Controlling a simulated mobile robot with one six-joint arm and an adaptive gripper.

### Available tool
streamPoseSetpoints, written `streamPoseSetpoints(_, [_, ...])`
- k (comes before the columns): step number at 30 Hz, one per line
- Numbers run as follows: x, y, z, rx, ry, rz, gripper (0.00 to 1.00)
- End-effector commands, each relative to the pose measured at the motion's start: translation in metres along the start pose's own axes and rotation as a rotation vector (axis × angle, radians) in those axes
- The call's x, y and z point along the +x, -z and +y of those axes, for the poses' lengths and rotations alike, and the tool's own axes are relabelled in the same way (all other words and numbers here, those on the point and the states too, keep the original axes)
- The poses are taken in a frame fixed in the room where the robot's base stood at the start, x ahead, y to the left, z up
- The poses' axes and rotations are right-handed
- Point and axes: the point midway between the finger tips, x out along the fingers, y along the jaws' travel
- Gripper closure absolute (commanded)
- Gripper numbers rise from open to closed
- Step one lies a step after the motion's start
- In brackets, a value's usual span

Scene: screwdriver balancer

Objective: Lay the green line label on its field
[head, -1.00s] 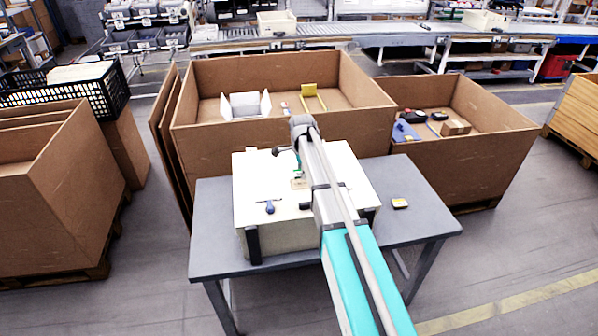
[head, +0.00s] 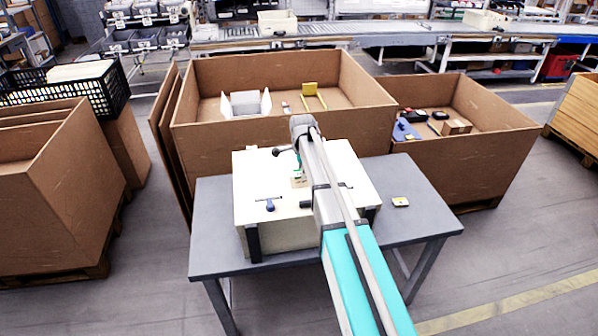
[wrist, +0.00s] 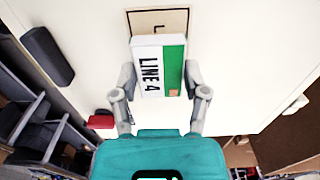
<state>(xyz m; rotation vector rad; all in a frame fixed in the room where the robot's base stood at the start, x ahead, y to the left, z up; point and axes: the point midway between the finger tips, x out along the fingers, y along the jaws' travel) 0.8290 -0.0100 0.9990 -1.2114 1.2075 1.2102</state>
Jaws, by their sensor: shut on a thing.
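The green line label (wrist: 172,68), a flat white and green piece printed "LINE 4", is between the fingers of my gripper (wrist: 160,80) in the wrist view. My gripper is shut on it. I cannot tell whether the label touches the surface. In the head view my arm hides most of the gripper over the box top (head: 260,175).
A blue-handled tool (head: 270,206) lies on the box top, left of my arm. Large brown bins stand behind. A dark block (wrist: 47,55) is on the box's left side in the wrist view.

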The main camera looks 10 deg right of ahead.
Motion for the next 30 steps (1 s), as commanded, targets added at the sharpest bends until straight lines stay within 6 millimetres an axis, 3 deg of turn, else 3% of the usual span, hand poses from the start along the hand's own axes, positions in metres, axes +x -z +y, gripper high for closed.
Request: streamPoseSetpoints(30, [0.021, 0.002, 0.000, 0.002, 0.000, 0.000, 0.66])
